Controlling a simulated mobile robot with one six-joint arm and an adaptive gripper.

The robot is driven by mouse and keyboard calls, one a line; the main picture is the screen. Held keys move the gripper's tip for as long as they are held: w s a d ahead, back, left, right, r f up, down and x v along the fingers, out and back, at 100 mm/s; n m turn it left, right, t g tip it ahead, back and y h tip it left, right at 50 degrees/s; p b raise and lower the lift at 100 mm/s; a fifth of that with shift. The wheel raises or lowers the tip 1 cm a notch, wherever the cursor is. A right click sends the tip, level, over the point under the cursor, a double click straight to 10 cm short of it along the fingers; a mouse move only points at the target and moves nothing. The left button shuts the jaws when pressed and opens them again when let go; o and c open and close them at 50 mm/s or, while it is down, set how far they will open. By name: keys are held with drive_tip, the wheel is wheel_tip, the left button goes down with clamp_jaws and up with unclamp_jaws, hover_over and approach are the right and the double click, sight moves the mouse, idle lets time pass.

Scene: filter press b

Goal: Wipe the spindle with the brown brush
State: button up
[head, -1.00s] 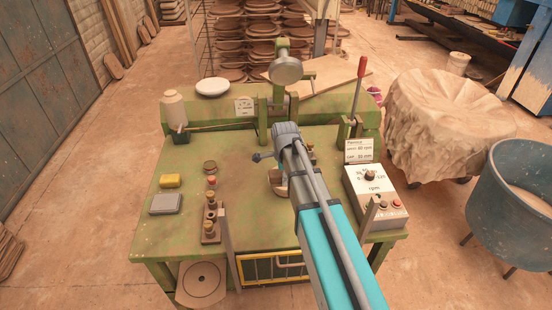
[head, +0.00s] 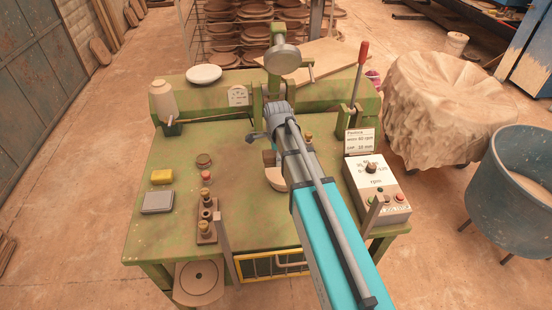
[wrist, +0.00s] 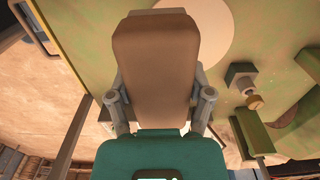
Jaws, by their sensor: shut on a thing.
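In the wrist view my gripper (wrist: 157,82) is shut on a brown block-shaped thing, which I take to be the brown brush (wrist: 155,55). Its bristles do not show. A pale round disc (wrist: 190,22) lies beyond it, partly covered by the brush. In the head view a pale round part (head: 276,181) shows at the middle of the green bench, mostly hidden by my arm. I cannot tell surely whether it is the spindle. My gripper is hidden there too. Contact between brush and disc cannot be told.
The green bench (head: 150,218) carries a yellow sponge (head: 162,177), a grey box (head: 157,202), a rack of knobs (head: 207,222) and an rpm control box (head: 377,192). A green upright with a grey round head (head: 282,58) and a red-handled lever (head: 358,75) stand at the back.

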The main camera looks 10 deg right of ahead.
drive_tip(key=shift+a+f+b, duration=0.3)
drive_tip(key=shift+f+b, duration=0.35)
drive_tip(key=shift+r, duration=0.1)
